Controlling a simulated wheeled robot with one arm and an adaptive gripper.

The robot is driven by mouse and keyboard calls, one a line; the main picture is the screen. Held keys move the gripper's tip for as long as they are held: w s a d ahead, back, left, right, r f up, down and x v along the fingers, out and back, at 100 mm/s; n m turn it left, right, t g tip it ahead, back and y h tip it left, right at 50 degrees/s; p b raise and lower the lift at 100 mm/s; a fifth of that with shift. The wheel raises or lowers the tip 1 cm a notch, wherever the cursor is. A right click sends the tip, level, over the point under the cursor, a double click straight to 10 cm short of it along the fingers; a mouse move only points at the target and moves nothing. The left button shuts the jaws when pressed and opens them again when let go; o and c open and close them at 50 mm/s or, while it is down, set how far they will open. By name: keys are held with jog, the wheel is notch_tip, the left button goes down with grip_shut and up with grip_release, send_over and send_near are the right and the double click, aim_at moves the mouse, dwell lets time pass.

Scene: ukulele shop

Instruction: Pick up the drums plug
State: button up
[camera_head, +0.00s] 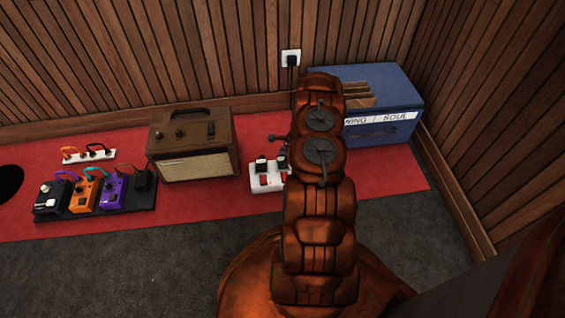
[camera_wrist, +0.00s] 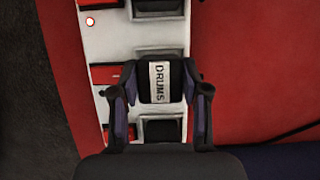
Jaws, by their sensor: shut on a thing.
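The drums plug (camera_wrist: 160,82) is black with a white label reading DRUMS, and it shows in the middle of the wrist view. My gripper (camera_wrist: 158,92) is shut on it, with one finger on each side. The plug is over the white power strip (camera_wrist: 93,50); whether it is still seated in a socket I cannot tell. In the head view the power strip (camera_head: 266,187) lies on the red mat, and my arm hides part of it and my gripper.
Other dark plugs or sockets (camera_wrist: 160,130) line the strip, with red switches (camera_wrist: 104,74) beside them. In the head view, a brown amplifier (camera_head: 195,150) stands left, a blue record crate (camera_head: 390,95) right, and a pedalboard (camera_head: 120,215) far left. A wall outlet (camera_head: 291,58) is behind.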

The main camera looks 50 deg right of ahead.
jog(key=shift+c, duration=0.7)
jog(key=shift+r, duration=0.1)
